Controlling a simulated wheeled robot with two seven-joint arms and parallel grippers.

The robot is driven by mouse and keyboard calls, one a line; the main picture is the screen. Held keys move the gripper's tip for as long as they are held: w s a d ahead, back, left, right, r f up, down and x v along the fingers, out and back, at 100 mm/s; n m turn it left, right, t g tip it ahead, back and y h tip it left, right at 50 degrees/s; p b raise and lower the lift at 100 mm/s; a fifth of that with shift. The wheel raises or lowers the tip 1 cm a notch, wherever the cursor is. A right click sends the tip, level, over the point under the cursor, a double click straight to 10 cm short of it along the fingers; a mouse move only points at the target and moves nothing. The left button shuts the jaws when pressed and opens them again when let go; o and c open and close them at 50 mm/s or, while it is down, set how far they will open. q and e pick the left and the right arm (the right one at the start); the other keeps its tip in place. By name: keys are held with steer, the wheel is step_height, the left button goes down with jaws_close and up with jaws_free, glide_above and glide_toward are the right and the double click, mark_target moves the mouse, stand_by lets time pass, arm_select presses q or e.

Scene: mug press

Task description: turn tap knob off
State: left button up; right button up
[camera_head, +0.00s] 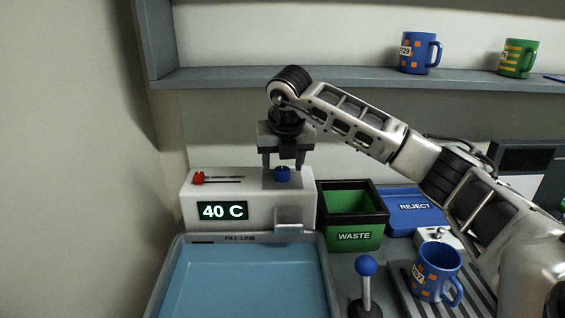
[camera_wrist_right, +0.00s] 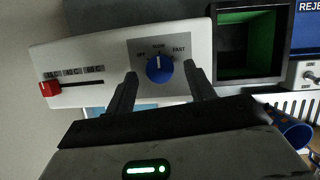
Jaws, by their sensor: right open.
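The blue tap knob (camera_head: 282,174) is on top of the white dispenser box (camera_head: 248,208), above the metal spout. In the right wrist view the knob (camera_wrist_right: 159,70) has a white pointer mark toward the middle label, between OFF on the left and FAST on the right. My right gripper (camera_head: 283,164) is open, pointing down over the knob. In the wrist view the fingers of the gripper (camera_wrist_right: 160,72) are on either side of the knob, apart from it. My left gripper is not in view.
A red slider (camera_head: 198,177) sits left on the box, above a "40 C" display (camera_head: 222,211). A blue basin (camera_head: 245,280) is in front. To the right are a green waste bin (camera_head: 354,238), a blue reject tray (camera_head: 411,222), a blue-knobbed lever (camera_head: 366,266) and a blue mug (camera_head: 432,272).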

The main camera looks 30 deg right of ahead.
steer(key=shift+x, duration=0.8)
steer(key=c, duration=1)
steer(key=shift+n, duration=0.4)
steer(key=n, duration=0.2)
steer(key=n+y+b, duration=0.1)
steer(key=shift+d+n+t+y, duration=0.15)
steer(key=shift+n+t+y, duration=0.15)
steer(key=shift+n, duration=0.1)
steer(key=shift+d+r+n+y, duration=0.1)
steer(key=shift+n+y, duration=0.45)
steer(key=shift+n, duration=0.8)
steer(key=shift+n+y, duration=0.55)
steer(key=shift+n, duration=0.8)
steer(key=shift+p, duration=0.3)
